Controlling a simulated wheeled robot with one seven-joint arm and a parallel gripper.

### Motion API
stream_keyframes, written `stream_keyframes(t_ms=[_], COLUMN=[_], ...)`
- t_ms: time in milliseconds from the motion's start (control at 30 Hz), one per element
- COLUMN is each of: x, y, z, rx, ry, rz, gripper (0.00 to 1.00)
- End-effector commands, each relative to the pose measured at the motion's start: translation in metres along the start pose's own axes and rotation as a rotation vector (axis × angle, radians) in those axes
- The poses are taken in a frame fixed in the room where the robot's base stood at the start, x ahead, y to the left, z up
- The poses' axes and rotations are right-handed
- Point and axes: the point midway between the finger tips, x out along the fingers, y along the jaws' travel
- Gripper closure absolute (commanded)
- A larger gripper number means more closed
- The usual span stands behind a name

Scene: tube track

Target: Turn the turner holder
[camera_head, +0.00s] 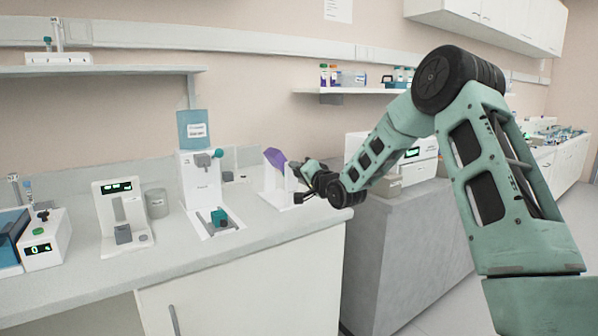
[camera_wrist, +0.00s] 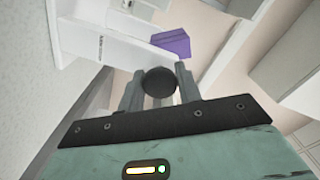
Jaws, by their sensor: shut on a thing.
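A purple turner holder (camera_head: 274,158) sits tilted at the top of a white stand (camera_head: 274,186) on the counter, near its right end. The holder also shows in the wrist view (camera_wrist: 172,43), just beyond my fingertips. My gripper (camera_head: 295,171) is at the right side of the stand. In the wrist view my gripper (camera_wrist: 158,80) has its two grey fingers on either side of a round black knob (camera_wrist: 158,83) and is shut on it. The knob's link to the holder is hidden in both views.
To the left on the counter stand a white machine (camera_head: 200,172) with a teal knob, a white device with a display (camera_head: 122,212) and a grey cup (camera_head: 156,203). A shelf (camera_head: 345,91) with bottles is on the wall behind. A grey-sided cabinet (camera_head: 400,240) stands to the right.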

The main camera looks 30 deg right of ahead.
Motion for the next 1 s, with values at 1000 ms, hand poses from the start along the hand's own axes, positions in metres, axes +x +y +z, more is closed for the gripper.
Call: stream_keyframes(t_ms=[1000], x=[-0.0008], y=[0.0026], z=[0.0017], rx=[0.087], ry=[-0.004], rz=[0.006], gripper=[0.53])
